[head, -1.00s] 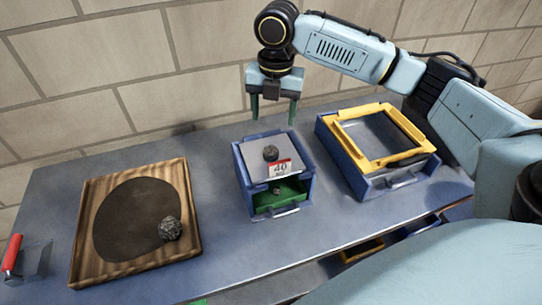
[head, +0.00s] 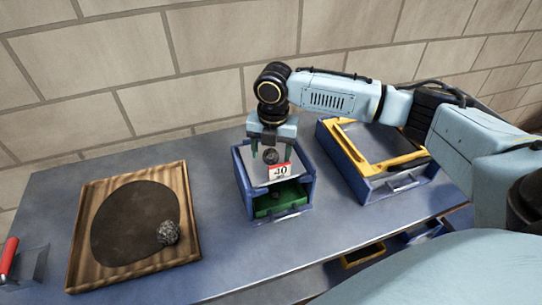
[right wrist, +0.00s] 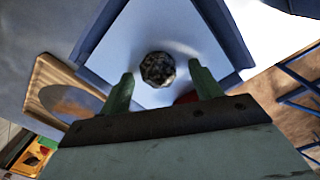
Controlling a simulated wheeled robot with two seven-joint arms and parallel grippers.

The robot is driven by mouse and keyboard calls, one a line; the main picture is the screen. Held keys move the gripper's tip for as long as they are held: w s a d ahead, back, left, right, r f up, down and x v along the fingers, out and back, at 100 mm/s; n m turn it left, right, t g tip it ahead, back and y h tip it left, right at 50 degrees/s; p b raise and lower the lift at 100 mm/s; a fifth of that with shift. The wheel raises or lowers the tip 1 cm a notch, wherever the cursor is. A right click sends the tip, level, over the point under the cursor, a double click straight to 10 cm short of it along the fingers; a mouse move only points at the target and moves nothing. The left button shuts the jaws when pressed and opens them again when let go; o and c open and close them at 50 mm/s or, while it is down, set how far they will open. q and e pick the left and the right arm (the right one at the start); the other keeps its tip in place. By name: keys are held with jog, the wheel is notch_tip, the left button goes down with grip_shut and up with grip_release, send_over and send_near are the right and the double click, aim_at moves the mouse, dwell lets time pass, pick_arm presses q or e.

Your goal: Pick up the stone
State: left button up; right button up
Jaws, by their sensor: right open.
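A small dark stone (head: 270,155) lies on the grey top plate of the blue box (head: 243,178), behind a white label reading 40. My right gripper (head: 270,152) is over this plate, pointing down, with its fingers spread to either side of the stone in the head view. In the right wrist view the stone (right wrist: 158,69) lies just beyond and between the two green fingertips (right wrist: 161,80), untouched as far as I can see. A larger grey stone (head: 167,232) lies in the wooden tray (head: 185,190) at the left. My left gripper is not in view.
A blue box with a yellow frame (head: 350,150) stands to the right of the middle box. A green drawer (head: 277,200) shows in the middle box. A red-handled scraper (head: 9,257) lies at the far left. The table between tray and box is clear.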

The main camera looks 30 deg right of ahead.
jog(key=c, duration=1.2)
